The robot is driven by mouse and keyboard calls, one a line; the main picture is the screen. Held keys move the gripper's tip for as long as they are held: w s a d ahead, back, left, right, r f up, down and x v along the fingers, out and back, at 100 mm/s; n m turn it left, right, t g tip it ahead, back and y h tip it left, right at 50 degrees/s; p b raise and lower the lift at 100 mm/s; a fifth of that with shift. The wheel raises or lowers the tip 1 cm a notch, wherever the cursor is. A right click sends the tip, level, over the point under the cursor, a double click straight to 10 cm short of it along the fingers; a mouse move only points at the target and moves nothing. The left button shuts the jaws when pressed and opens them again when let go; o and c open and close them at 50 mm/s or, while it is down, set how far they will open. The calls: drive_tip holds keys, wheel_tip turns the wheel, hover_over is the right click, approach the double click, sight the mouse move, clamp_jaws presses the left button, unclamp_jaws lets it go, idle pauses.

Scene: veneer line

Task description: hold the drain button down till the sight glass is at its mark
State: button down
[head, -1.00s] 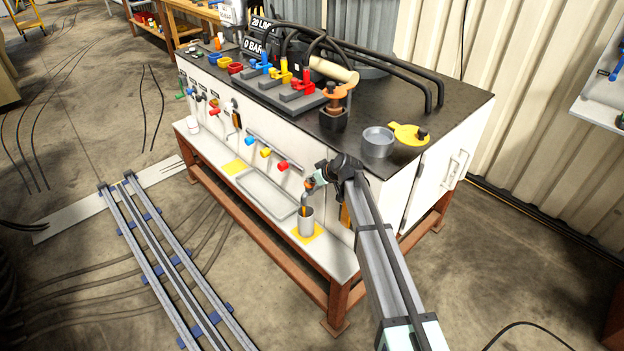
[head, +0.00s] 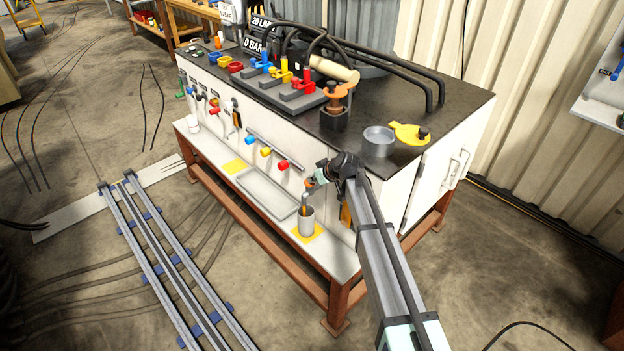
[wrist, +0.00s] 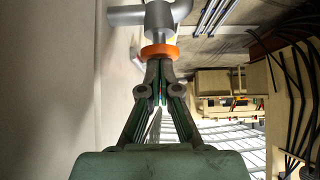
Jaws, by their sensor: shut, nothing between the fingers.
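My gripper (wrist: 160,68) is shut and empty, its fingertips together against or just in front of an orange ring-like button (wrist: 160,50) on a grey pipe fitting (wrist: 160,18). In the head view, my gripper (head: 320,180) is at the cabinet front, beside the orange button (head: 310,183). A spout (head: 307,197) points down into a grey metal cup (head: 306,224) on a yellow mat, with a thin dark-orange stream at its mouth. An upright orange strip (head: 346,215), perhaps the sight glass, is partly hidden behind my arm; its level and mark cannot be read.
The white cabinet (head: 437,180) carries coloured levers, black hoses and a grey pot (head: 378,141) on its dark top. A shallow tray (head: 268,194) lies on the shelf left of the cup. Blue, yellow and red knobs sit above it. Floor rails (head: 165,250) run at left.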

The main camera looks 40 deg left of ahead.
drive_tip(key=w+a+r+b+v, duration=0.1)
drive_tip(key=a+r+b+v, duration=0.1)
drive_tip(key=v, duration=1)
drive_tip(key=shift+s, duration=0.3)
drive_tip(key=shift+d, duration=0.15)
